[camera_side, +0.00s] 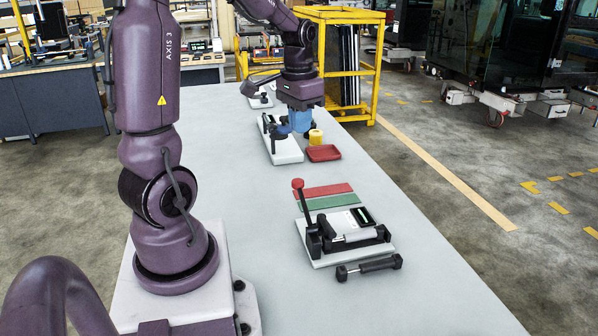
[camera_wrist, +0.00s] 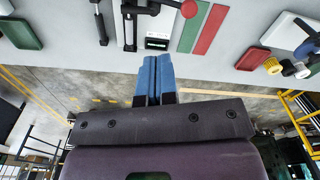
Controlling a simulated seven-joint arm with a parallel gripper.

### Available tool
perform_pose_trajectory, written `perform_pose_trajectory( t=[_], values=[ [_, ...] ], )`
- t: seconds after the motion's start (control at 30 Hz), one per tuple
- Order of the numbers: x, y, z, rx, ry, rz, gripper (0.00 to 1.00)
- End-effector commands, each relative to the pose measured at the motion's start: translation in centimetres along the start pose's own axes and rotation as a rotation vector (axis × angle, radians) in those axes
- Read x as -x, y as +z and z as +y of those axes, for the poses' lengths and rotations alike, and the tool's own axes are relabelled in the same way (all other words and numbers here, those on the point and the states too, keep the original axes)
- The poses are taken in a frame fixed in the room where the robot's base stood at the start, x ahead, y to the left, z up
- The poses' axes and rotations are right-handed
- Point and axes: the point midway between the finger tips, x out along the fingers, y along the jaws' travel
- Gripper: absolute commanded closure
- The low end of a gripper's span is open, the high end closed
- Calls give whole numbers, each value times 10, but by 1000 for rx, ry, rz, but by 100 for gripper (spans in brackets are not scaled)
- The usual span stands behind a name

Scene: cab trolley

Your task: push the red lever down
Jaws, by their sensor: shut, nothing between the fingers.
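The red lever (camera_side: 298,184) is a black rod with a round red knob, standing nearly upright at the left of a black mechanism (camera_side: 345,238) on a white plate (camera_side: 330,261). In the wrist view the red knob (camera_wrist: 188,8) shows at the top edge, right of centre, with part of the mechanism beside it. My gripper (camera_side: 300,131) has blue fingers and is shut and empty. It is above the far part of the table, well apart from the lever. In the wrist view its fingers (camera_wrist: 155,62) are together, below the mechanism in the picture.
Red (camera_side: 323,191) and green (camera_side: 328,202) strips lie behind the lever's plate. A black bar (camera_side: 369,267) lies in front. Near my gripper are a red tray (camera_side: 323,153), a yellow cylinder (camera_side: 316,137) and another white plate (camera_side: 286,155). The table's right side is clear.

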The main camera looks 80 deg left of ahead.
Motion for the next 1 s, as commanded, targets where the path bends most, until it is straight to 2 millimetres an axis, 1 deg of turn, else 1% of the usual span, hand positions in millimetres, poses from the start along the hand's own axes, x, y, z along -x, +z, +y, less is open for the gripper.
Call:
perform_pose_trajectory(
  t=[0.03,0.1,0.17,0.2,0.3,0.4,0.77,0.87,1.0],
  values=[
    [-9,-5,-18,-9,9,-27,100],
    [-18,-12,-38,-52,20,-48,100],
    [-22,-19,-50,-113,27,-56,100],
    [-20,-25,-53,-165,28,-53,100],
    [-12,-31,-54,-264,20,-34,100],
    [-12,-30,-54,-317,25,-38,100],
    [-12,-30,-53,-335,25,-39,100],
    [-16,-29,-53,-334,26,-40,100],
    [-33,-28,-52,-333,29,-44,100]
  ],
)
